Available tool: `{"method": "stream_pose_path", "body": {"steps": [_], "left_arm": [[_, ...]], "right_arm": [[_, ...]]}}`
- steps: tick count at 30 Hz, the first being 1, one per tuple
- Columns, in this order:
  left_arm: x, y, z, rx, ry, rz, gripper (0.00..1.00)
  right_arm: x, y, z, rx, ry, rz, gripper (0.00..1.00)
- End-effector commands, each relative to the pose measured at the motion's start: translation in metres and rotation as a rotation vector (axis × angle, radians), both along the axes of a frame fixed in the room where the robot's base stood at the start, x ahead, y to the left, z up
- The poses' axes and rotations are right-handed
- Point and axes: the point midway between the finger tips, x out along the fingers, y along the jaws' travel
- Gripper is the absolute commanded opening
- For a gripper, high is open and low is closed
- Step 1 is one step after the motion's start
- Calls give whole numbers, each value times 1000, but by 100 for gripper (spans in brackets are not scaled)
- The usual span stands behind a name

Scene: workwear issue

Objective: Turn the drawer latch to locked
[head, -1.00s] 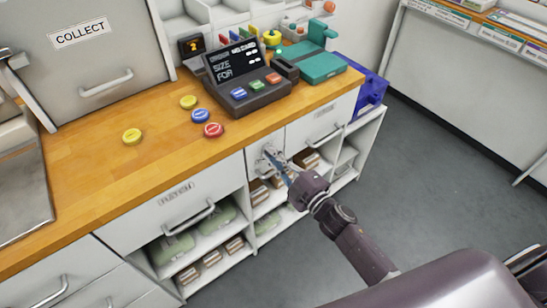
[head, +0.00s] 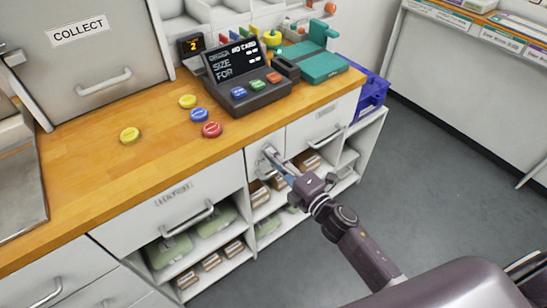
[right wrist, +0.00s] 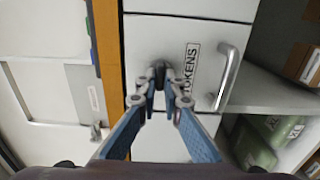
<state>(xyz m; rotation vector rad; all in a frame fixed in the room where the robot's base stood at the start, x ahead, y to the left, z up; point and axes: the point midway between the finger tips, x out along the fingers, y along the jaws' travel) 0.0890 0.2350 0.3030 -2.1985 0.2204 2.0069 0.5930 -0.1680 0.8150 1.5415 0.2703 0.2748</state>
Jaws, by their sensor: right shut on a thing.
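The drawer latch (right wrist: 160,69) is a small dark knob on a pale drawer front, beside a label reading TOKENS (right wrist: 190,70) in the right wrist view. My right gripper (right wrist: 161,90) has its blue-padded fingers drawn together on the latch, which they partly hide. In the head view my right gripper (head: 272,157) reaches the pale front under the counter edge. The fingers cover most of the latch there, so its angle is hard to tell. My left gripper is not in view.
A wooden counter (head: 95,165) carries a dark console (head: 245,80), a teal device (head: 315,65) and several coloured tokens. Open shelves below hold green packs (head: 170,250) and brown boxes. A bar handle (right wrist: 229,75) is close to the latch. Grey floor at right is clear.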

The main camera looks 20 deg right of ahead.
Motion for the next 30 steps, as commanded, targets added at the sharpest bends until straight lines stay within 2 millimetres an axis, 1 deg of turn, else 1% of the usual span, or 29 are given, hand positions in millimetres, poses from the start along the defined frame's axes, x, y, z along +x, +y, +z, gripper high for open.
{"method": "stream_pose_path", "body": {"steps": [10, 11, 15, 24, 28, 30], "left_arm": [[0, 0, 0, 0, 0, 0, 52], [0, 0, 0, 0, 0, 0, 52], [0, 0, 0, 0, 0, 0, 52], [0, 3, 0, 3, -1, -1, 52], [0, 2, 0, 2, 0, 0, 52], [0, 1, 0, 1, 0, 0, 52]], "right_arm": [[-1, 1, -1, -5, 0, 2, 0], [-1, 1, -1, -5, 0, 2, 10], [0, 0, -1, -4, 0, 1, 25], [-2, 0, -1, -3, 1, 1, 25], [-13, -5, -2, -3, 2, 0, 25], [-24, -8, -2, -3, 3, 1, 25]]}}
